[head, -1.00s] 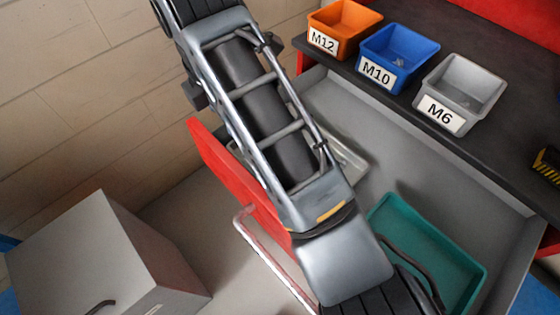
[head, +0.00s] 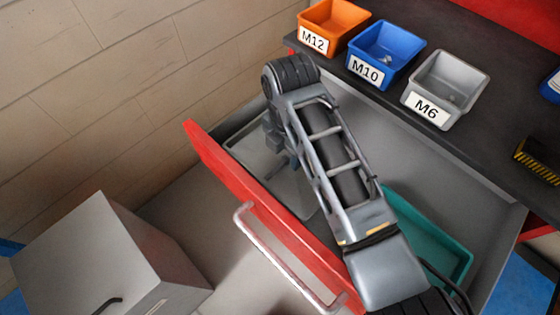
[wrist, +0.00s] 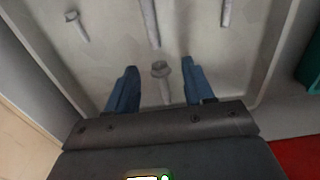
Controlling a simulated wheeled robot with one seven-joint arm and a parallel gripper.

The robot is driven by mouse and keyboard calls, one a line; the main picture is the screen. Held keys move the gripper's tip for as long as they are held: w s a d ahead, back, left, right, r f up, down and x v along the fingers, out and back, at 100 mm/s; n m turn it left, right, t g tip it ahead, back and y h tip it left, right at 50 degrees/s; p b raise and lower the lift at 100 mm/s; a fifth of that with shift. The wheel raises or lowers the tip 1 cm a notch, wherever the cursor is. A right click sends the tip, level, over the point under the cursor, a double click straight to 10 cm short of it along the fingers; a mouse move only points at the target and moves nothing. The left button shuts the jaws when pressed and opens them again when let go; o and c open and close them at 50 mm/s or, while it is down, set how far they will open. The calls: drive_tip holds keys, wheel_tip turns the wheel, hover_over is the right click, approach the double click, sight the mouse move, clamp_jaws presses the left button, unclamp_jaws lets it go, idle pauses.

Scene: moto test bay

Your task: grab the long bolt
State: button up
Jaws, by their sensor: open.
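In the wrist view a pale grey tray (wrist: 110,45) holds several bolts. One bolt with a hex head (wrist: 161,72) lies between the fingers of my gripper (wrist: 158,68), which is open with blue fingers on either side and apart from it. A long shank (wrist: 149,22) runs out of the top of the picture, its head out of view. Another shank (wrist: 227,12) is cut off at upper right. A shorter-looking bolt (wrist: 76,24) lies at upper left. I cannot tell for sure which is longest.
The tray sits in an open drawer with a red front (head: 240,200) and a pale handle (head: 275,262). A green tray (head: 430,240) lies to the right. Bins M12 (head: 335,22), M10 (head: 385,50) and M6 (head: 445,85) stand on the dark bench. A grey box (head: 90,260) is at lower left.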

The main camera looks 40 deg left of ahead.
drive_tip(key=shift+f, duration=0.55)
clamp_jaws()
